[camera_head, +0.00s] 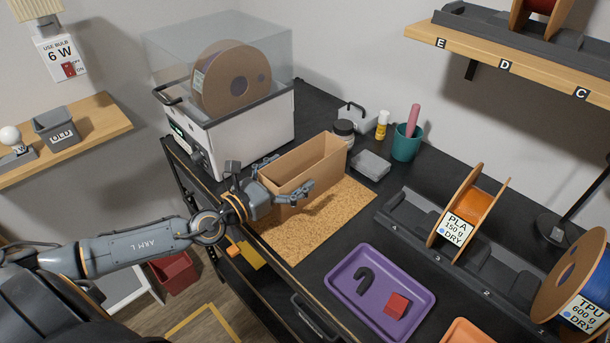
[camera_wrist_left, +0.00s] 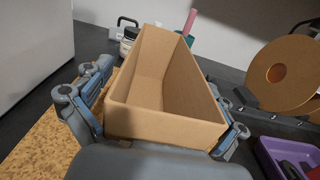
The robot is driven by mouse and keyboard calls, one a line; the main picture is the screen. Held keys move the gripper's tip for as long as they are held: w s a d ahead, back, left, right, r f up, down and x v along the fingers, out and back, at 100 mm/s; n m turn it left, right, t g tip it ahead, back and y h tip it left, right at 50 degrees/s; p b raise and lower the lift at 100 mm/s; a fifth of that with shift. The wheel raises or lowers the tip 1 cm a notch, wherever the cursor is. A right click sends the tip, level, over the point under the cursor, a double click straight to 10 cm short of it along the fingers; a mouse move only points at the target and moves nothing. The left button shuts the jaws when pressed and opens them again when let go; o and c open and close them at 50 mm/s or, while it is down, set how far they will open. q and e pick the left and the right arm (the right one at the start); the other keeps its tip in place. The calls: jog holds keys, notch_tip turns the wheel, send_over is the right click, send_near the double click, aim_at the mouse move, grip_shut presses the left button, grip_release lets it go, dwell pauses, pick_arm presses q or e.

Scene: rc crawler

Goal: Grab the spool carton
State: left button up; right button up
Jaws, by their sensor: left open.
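The spool carton (camera_head: 311,163) is an open-topped brown cardboard box, standing upright on a cork mat (camera_head: 335,215) on the dark bench. It looks empty in the left wrist view (camera_wrist_left: 165,125). My left gripper (camera_head: 287,188) is open at the carton's near end, with one finger along each side. In the left wrist view its fingers (camera_wrist_left: 160,112) flank the carton's near end; whether they touch the walls I cannot tell. My right gripper is not in view.
A white dryer (camera_head: 245,132) with a clear lid and a spool stands left of the carton. A purple tray (camera_head: 425,290) and a spool rack (camera_head: 405,222) are to the right.

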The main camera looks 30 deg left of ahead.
pick_arm(q)
jog(key=shift+c, duration=0.4)
jog(key=c, duration=1.2)
jog(key=shift+r, duration=0.1)
